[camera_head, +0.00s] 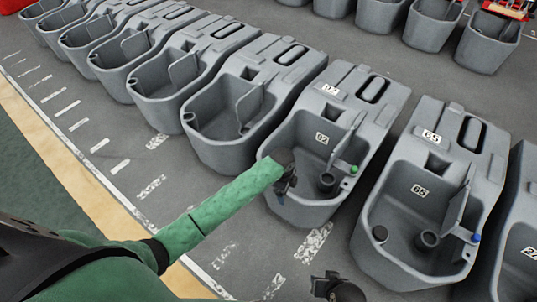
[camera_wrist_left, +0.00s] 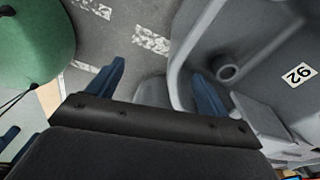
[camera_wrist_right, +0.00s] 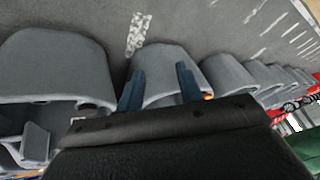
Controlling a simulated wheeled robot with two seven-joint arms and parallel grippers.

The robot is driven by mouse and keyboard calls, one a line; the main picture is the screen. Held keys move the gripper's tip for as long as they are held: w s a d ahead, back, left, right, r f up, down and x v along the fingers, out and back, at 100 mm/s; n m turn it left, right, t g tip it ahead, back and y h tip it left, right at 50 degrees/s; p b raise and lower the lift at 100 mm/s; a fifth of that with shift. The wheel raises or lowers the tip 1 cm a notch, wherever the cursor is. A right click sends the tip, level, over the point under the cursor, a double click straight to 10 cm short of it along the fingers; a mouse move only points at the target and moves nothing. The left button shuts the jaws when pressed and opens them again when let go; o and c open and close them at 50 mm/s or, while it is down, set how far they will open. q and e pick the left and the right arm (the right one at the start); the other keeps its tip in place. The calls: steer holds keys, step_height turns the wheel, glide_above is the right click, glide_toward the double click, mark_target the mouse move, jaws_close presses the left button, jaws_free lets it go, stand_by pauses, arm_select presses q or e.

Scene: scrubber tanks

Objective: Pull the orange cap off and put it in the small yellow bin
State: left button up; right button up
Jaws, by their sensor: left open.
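My left gripper (camera_head: 286,186) is over the front rim of the grey tank labelled 92 (camera_head: 345,115). Its blue fingers are wide apart and empty in the left wrist view (camera_wrist_left: 157,88), with the tank's rim and a round socket close by. My right gripper (camera_wrist_right: 160,88) shows two blue fingers apart with nothing between them, in front of a row of grey tanks. A small orange spot (camera_wrist_right: 208,96) shows beside its right finger; it is too small to tell whether this is the orange cap. I see no yellow bin.
Tank 92 has a green cap (camera_head: 354,169) on its flap; tank 65 (camera_head: 440,140) has a blue one (camera_head: 475,238). More grey tanks stand close on both sides and in a back row. Bare floor with white marks (camera_head: 150,187) lies in front.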

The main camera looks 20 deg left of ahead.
arm_select(q)
steer(key=w+a+m+b, duration=0.1)
steer(key=w+a, duration=0.3)
steer(key=w, duration=0.1)
steer(key=w+a+m+y+b, duration=0.1)
steer(key=w+a+m, duration=0.1)
steer(key=w+a, duration=0.2)
steer(key=w+a+f+m+b, duration=0.1)
steer(key=w+a, duration=0.3)
steer(key=w, duration=0.4)
steer(key=shift+a+m, duration=0.15)
steer(key=shift+m, duration=0.25)
steer(key=shift+a+f, duration=0.1)
steer(key=shift+f, duration=3.7)
arm_select(e)
steer(key=a+f+t, duration=0.1)
steer(key=a+f, duration=0.2)
steer(key=f, duration=0.6)
steer(key=shift+t+y, duration=0.3)
steer(key=shift+y, duration=0.1)
arm_select(q)
steer(key=shift+c, duration=0.2)
arm_select(e)
steer(key=shift+a, duration=0.1)
arm_select(q)
steer(key=c, duration=1)
steer(key=shift+o, duration=1)
steer(key=c, duration=0.3)
steer(key=shift+c, duration=0.2)
